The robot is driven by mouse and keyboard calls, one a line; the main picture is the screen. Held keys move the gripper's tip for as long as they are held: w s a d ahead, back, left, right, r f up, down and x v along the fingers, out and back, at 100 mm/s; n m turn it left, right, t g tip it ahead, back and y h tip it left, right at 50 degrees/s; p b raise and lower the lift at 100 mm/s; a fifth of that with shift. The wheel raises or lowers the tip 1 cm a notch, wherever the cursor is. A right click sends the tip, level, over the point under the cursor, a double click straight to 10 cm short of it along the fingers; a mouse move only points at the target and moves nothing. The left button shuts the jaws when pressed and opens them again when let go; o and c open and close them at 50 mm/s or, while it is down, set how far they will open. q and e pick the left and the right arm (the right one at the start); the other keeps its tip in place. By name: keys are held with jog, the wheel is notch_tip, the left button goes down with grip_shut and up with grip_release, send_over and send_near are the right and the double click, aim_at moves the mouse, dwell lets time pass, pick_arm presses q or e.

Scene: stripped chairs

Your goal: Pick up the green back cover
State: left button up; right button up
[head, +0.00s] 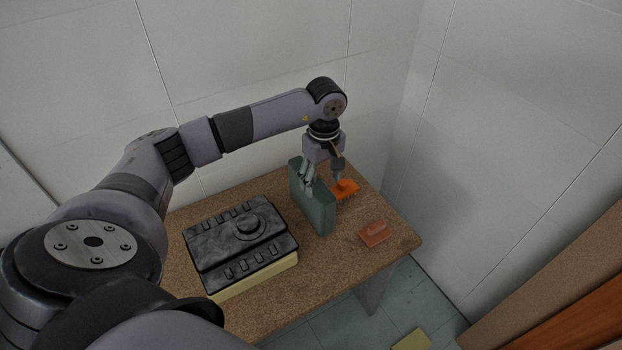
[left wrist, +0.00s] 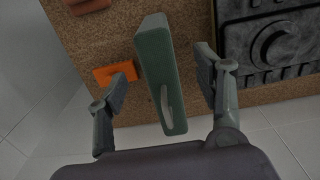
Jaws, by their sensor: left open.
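The green back cover (head: 316,206) stands upright on its edge on the brown table, right of the black-topped box. My left gripper (head: 322,182) is above its far end, pointing down. In the left wrist view the green back cover (left wrist: 158,70) lies between the two open fingers of my left gripper (left wrist: 160,92), with a gap on each side. A pale curved mark or handle shows on the cover's near face there. My right gripper is not in view.
A reddish block (head: 375,234) is near the table's right edge. A black-topped, yellow-sided box (head: 240,242) stands left. White walls close in behind and right of the table (head: 290,312).

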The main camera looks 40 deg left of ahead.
aim_at(322, 190)
pick_arm(q)
jog(key=shift+f, duration=0.45)
jog(key=f, duration=0.1)
jog(key=f+p, duration=0.1)
jog(key=f, duration=0.2)
jog(key=shift+w+a+f, duration=0.2)
jog(key=shift+w+f, duration=0.05)
jog(key=shift+f, duration=0.15)
jog(key=shift+c, duration=0.4)
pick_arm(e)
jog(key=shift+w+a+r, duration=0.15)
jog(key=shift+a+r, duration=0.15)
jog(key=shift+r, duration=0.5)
pick_arm(q)
jog(key=c, duration=1.2)
grip_shut()
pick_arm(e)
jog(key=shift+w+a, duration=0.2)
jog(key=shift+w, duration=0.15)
